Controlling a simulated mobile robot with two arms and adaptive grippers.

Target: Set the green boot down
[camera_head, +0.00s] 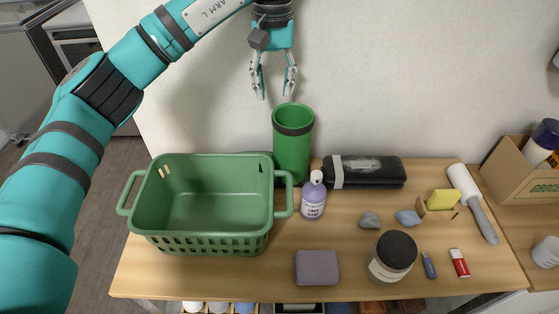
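The green boot (293,150) shows as a tall green tube with a dark band near its open top. It stands upright at the back of the wooden table, against the pale wall, just right of the green basket. Its lower part is partly hidden behind the basket handle and the purple bottle. My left gripper (276,95) hangs pointing down, just above and slightly left of the boot's rim. Its fingers are spread and nothing is between them; it appears clear of the boot. My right gripper is not in view.
The green basket (200,240) is empty on the left of the table (350,273). A purple bottle (313,198) stands before the boot, a black case (372,171) to its right. A jar (393,256), sponge (317,267), lint roller (472,203) and carton (522,184) lie further forward or right.

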